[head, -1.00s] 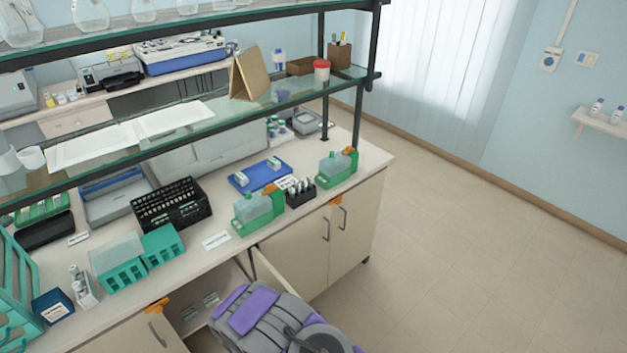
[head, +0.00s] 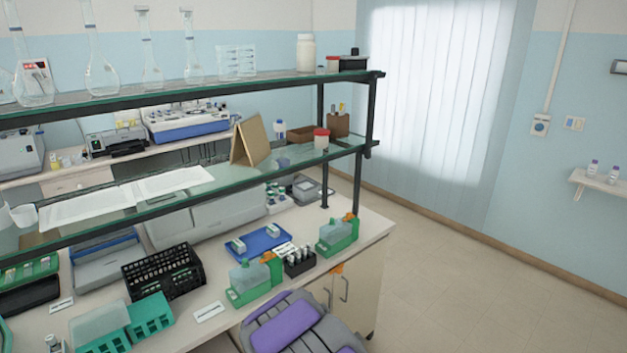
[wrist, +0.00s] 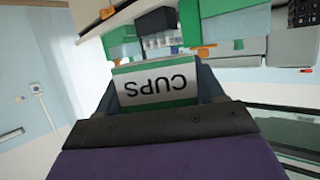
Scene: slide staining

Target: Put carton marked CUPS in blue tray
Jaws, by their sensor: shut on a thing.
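The carton marked CUPS (wrist: 168,88) fills the middle of the wrist view. It has a white label between green bands, and its lettering appears upside down there. My gripper (wrist: 158,92) is shut on it, with a dark finger on each side. In the head view my grey and purple arm shows at the bottom, but the gripper and carton are hidden or out of frame. The blue tray (head: 256,244) lies on the bench under the glass shelf, with two small pale cartons on it and bare space between them.
Green-based bottle holders (head: 250,290) and (head: 338,236) and a dark rack of vials (head: 299,262) stand along the bench front by the tray. A black rack (head: 162,272) is left of it. The glass shelf (head: 205,180) hangs above the bench. The floor at right is clear.

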